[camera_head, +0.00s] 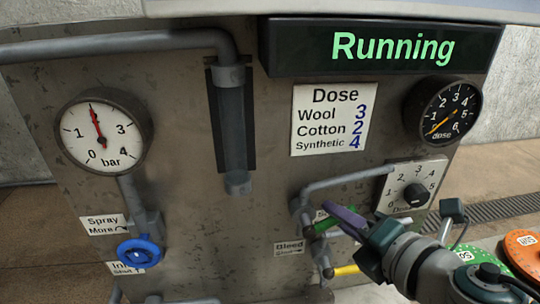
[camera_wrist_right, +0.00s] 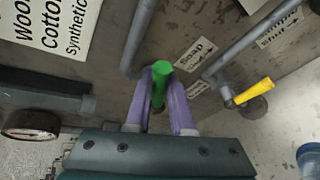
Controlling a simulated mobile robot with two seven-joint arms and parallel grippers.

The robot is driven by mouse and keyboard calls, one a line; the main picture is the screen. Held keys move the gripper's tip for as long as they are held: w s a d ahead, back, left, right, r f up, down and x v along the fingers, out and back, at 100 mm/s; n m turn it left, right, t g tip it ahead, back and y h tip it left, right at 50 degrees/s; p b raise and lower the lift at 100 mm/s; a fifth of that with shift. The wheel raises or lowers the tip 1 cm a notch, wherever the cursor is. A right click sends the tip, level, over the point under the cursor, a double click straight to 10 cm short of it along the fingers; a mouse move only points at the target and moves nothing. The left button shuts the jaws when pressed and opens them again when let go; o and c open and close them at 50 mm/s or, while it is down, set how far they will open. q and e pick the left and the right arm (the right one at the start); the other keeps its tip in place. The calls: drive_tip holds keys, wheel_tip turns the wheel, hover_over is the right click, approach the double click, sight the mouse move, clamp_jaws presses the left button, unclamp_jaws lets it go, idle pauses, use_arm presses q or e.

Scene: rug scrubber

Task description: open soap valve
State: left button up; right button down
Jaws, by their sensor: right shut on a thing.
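The soap valve has a green handle (camera_head: 326,224) on a grey pipe at the lower middle of the panel. In the right wrist view the green handle (camera_wrist_right: 160,66) stands between the two purple fingers, beside a label reading "Soap" (camera_wrist_right: 195,52). My right gripper (camera_head: 343,217) comes in from the lower right and is shut on the handle. The fingers hide part of the handle and of its label in the head view. My left gripper is in neither view.
A yellow handle (camera_head: 346,270) is just below, near the "Bleed" label (camera_head: 289,248). A blue wheel (camera_head: 140,253) is at left, under a bar gauge (camera_head: 103,132). A dose knob (camera_head: 415,196) and dose gauge (camera_head: 450,112) are at right. The display (camera_head: 385,47) reads "Running".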

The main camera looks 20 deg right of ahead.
sight(325, 220)
drive_tip(key=r+n+p, duration=0.1)
drive_tip(key=a+r+n+h+p, duration=0.1)
drive_tip(key=p, duration=0.1)
drive_tip(key=shift+w+a+n+g+h, duration=0.1)
drive_tip(key=shift+w+n+g+h, duration=0.1)
drive_tip(key=shift+n+g+h, duration=0.15)
drive_tip(key=shift+w+a+r+n+g+h+p, duration=0.15)
drive_tip(key=shift+a+n+g+h+p, duration=0.1)
drive_tip(key=shift+a+n+h+p, duration=0.4)
drive_tip(key=shift+a+r+n+h+p, duration=0.1)
drive_tip(key=shift+a+n+h+p, duration=0.15)
drive_tip(key=shift+n, duration=0.25)
drive_tip(key=shift+a+n+h+p, duration=0.1)
drive_tip(key=shift+n+h+p, duration=0.1)
drive_tip(key=shift+n+h, duration=0.25)
drive_tip(key=shift+w+a+n+g+h, duration=0.2)
drive_tip(key=shift+a+n+g+h, duration=0.1)
drive_tip(key=shift+a+n+h, duration=0.5)
drive_tip(key=shift+d+n, duration=0.2)
drive_tip(key=shift+n, duration=0.05)
drive_tip(key=c, duration=0.8)
unclamp_jaws()
